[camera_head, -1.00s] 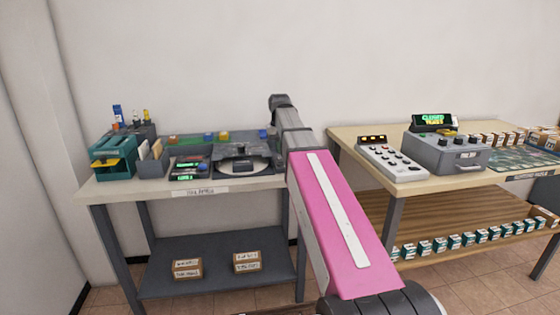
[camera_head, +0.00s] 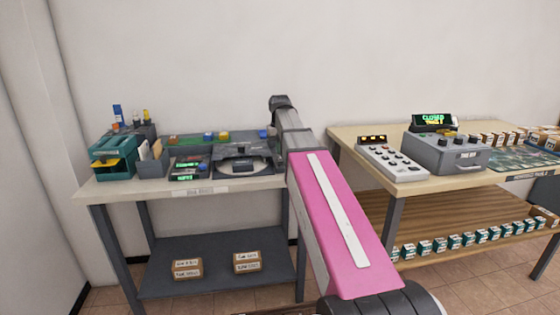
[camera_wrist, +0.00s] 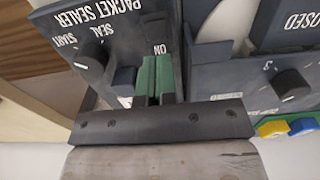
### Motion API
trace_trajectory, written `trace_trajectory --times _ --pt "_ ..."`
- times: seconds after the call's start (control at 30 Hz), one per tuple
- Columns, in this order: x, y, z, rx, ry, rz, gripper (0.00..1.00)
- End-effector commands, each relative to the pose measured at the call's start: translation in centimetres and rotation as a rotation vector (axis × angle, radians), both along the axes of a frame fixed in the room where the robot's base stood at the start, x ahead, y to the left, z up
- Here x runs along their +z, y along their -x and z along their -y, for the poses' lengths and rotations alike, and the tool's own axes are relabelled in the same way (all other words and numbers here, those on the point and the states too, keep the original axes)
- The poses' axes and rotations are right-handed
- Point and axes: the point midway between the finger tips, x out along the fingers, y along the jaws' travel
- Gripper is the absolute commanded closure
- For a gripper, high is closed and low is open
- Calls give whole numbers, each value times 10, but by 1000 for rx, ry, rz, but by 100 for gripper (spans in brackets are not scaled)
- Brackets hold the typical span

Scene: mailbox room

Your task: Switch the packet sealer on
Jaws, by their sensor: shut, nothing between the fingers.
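The packet sealer's dark panel (camera_wrist: 115,22) fills the upper left of the wrist view, with its lettering upside down. It carries a dark knob (camera_wrist: 93,56) by the words SEAL and START. A green part (camera_wrist: 147,76) lies just below the ON label. My gripper (camera_wrist: 154,96) is shut and empty right at that green part. I cannot tell whether it touches it, or whether the green belongs partly to the fingers. In the head view my pink arm hides the sealer and my gripper.
In the wrist view a neighbouring dark unit (camera_wrist: 215,55) stands close on the right, with another knob (camera_wrist: 292,84) beyond. The head view shows the left table (camera_head: 110,188) crowded with a teal organiser (camera_head: 113,158) and devices. The right table (camera_head: 350,135) holds a grey control box (camera_head: 450,154).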

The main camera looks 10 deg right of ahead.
Motion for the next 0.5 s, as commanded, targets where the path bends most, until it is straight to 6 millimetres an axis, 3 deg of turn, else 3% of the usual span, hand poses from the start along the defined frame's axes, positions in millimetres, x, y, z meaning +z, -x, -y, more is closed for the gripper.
trace_trajectory --times 0.5 --pt "-7 0 0 0 0 0 100"
